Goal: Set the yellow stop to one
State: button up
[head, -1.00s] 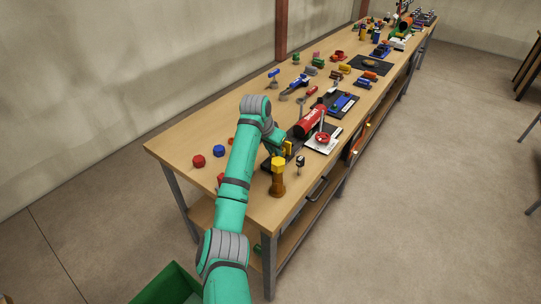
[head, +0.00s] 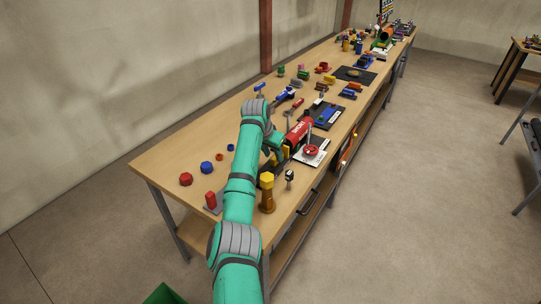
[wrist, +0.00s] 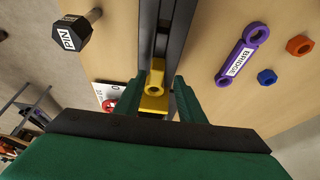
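The yellow stop (wrist: 153,92) is a small block with a round hole on top. It sits on a dark, straight rail (wrist: 166,35) in the wrist view. In the head view the stop (head: 286,152) shows as a small yellow patch beside my gripper (head: 277,155), partly hidden by my arm. I cannot read any mark or number on the rail.
A black pin (wrist: 78,30) labelled PIN stands near the rail. A purple bridge piece (wrist: 242,55), an orange nut (wrist: 300,45) and a blue nut (wrist: 267,77) lie on the other side.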

jog(key=shift+d, duration=0.4)
jog(key=v, duration=1)
jog(key=shift+a+r, duration=0.2)
jog(key=shift+r, duration=0.1)
jog(key=shift+s, duration=0.1)
